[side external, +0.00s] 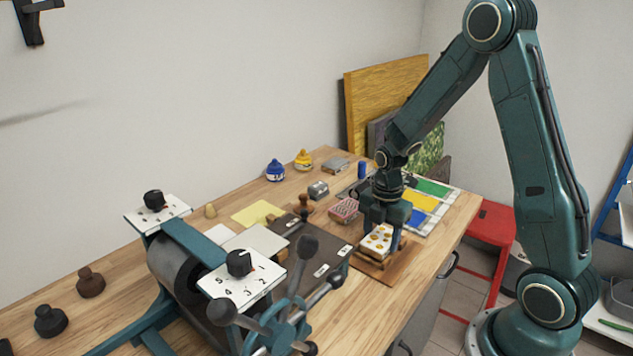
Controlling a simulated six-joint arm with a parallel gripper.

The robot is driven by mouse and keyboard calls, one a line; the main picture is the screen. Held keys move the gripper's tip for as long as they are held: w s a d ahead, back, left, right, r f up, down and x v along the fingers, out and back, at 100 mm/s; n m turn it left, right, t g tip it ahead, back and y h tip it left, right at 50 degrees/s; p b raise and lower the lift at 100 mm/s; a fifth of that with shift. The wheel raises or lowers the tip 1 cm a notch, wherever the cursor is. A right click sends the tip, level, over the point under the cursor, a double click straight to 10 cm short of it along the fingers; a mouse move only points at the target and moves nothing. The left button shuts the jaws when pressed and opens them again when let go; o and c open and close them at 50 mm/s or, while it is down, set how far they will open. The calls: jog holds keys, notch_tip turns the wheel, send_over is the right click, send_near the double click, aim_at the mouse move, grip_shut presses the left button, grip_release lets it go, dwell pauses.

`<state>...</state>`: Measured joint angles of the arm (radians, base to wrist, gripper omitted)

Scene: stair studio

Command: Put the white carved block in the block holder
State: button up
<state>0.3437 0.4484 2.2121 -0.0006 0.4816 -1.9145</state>
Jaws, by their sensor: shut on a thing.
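The white carved block (377,241) has gold-brown marks on its face. My gripper (385,222) points down and is shut on it, with a finger showing on the block's right side. The block is at the wooden block holder (398,271), a brown tray near the table's front edge, over or in its middle. I cannot tell whether the block touches the holder's floor. The block and gripper hide part of the holder.
A press with a dark roller and spoked handwheel (284,325) stands left of the holder. A red patterned block (344,209) lies behind it. A sheet with green, yellow and blue patches (432,188) lies at the back right. Ink bottles (275,170) stand farther back.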

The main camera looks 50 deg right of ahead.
jog(key=shift+f, duration=0.5)
dwell(0.3)
jog(key=o, duration=1.1)
jog(key=shift+r, duration=0.1)
jog(key=shift+r, duration=3.95)
jog(key=shift+r, duration=0.1)
